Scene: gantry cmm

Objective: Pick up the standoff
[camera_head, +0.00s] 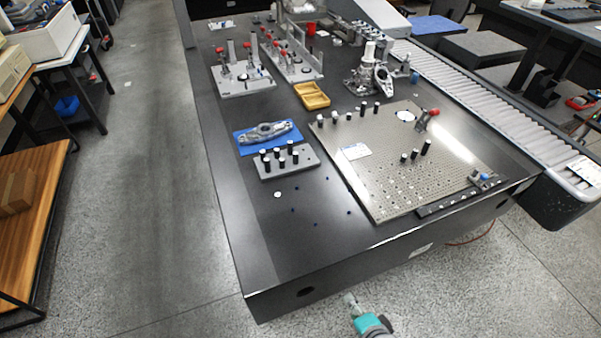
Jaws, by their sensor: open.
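Several standoff-like black posts with pale tops (277,153) stand upright in a grey block (287,172) on the dark table. More dark posts (426,147) stand on the perforated plate (385,190), some at its right side and some along its far left edge. I cannot tell which one is the standoff meant. My gripper (349,298) shows small at the bottom, past the table's front edge, with a teal part of my arm behind it. It is open and apart from all the posts. Its fingers are too small to see clearly.
The table's (290,240) front left is mostly bare. A blue mat (243,139) with a metal part lies behind the grey block. A yellow tray (311,95) and fixtures (243,82) stand farther back. A ribbed conveyor-like strip (480,105) runs along the right.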

